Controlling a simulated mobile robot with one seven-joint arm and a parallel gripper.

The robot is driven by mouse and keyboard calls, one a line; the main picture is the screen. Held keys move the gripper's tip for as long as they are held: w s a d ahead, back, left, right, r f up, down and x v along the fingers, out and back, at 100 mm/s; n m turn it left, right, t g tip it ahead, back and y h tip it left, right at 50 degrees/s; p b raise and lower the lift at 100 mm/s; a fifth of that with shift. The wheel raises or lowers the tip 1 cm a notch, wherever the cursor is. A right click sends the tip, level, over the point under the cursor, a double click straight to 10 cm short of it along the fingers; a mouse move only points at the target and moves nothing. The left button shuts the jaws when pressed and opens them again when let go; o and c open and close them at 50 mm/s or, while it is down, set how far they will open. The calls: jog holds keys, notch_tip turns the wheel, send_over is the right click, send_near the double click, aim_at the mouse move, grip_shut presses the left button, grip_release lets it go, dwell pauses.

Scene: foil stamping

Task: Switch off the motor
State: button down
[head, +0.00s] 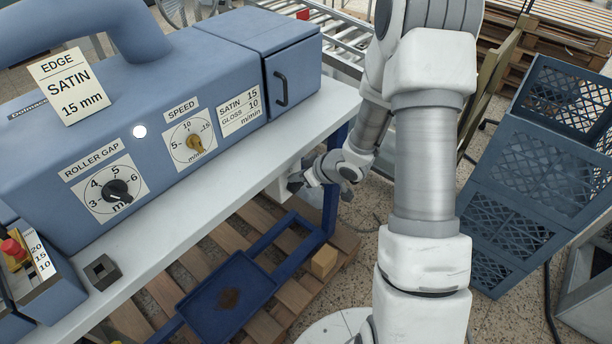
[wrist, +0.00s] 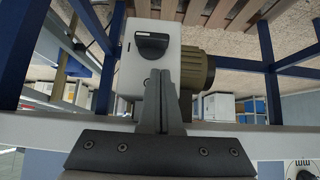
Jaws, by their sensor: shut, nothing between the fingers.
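In the wrist view a white switch box (wrist: 133,72) carries a black rotary knob (wrist: 152,45) on its face, with the grip bar lying roughly level across the picture. The olive-brown ribbed motor (wrist: 196,70) sits beside the box, to its right. My gripper (wrist: 161,78) is shut and empty. Its fingertips show in front of the box, below the knob in the picture; I cannot tell whether they touch the box. In the head view my gripper (head: 298,183) is under the bench edge beside the white box (head: 277,188), largely hiding its face.
The blue machine with its speed dial (head: 193,141) and roller gap dial (head: 117,190) stands on the pale bench (head: 180,195). Below are a blue tray (head: 205,308) and a wooden pallet (head: 200,262). Blue crates (head: 530,170) stand at the right. A blue bench leg (head: 333,190) is close to my gripper.

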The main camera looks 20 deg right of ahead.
aim_at(290, 186)
jog(key=shift+d+f+b, duration=0.1)
jog(key=shift+f+b, duration=0.2)
jog(key=shift+f, duration=1.15)
jog(key=shift+b, duration=0.45)
jog(key=shift+s, duration=0.15)
